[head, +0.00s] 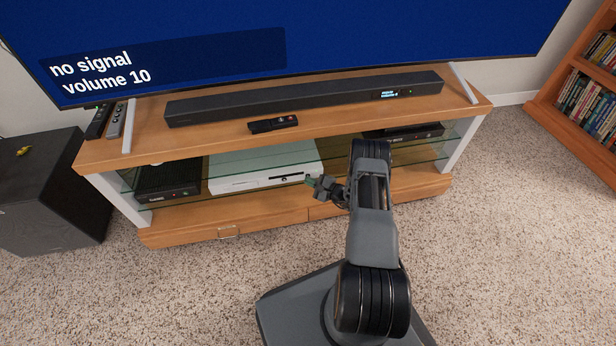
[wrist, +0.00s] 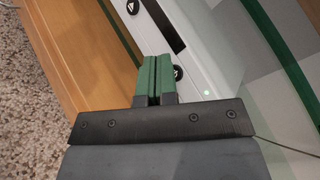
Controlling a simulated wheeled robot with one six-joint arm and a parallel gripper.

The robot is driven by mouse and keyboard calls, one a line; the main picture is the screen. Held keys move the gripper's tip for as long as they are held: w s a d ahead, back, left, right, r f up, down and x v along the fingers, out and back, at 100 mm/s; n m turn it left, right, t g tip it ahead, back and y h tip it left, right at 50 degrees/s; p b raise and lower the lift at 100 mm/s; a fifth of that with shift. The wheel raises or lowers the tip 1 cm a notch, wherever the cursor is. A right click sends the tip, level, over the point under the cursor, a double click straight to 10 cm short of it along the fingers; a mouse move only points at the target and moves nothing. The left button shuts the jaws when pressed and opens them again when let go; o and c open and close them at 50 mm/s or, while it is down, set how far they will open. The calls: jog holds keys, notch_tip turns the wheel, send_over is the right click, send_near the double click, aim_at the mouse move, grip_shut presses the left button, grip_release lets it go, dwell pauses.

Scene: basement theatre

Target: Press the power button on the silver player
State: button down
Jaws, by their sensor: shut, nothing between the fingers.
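The silver player (head: 240,180) is a wide, pale box on the glass shelf of the wooden TV stand. Its front face (wrist: 200,58) fills the middle of the wrist view, with a dark slot (wrist: 160,27) and a round eject button (wrist: 132,7). A second round dark button (wrist: 178,73) lies just beside my fingertips and is partly hidden by them; its symbol is hard to read. A small green light (wrist: 207,92) glows near it. My gripper (head: 311,182) is shut and empty, its green fingertips (wrist: 154,60) close to the player's front. I cannot tell whether they touch it.
A black box (head: 168,182) stands left of the player, and another dark device (head: 405,132) is on the upper right shelf. The TV (head: 300,40) reads "no signal, volume 10". Carpet in front is clear.

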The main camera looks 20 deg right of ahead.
jog(key=shift+s+a, duration=0.1)
jog(key=shift+s, duration=0.35)
jog(key=s+a+p, duration=0.1)
jog(key=s+p, duration=0.1)
jog(key=s, duration=0.4)
dwell(0.4)
jog(key=shift+a, duration=0.1)
jog(key=shift+s+a+p, duration=0.25)
jog(key=shift+s+p, duration=0.25)
jog(key=shift+s, duration=0.6)
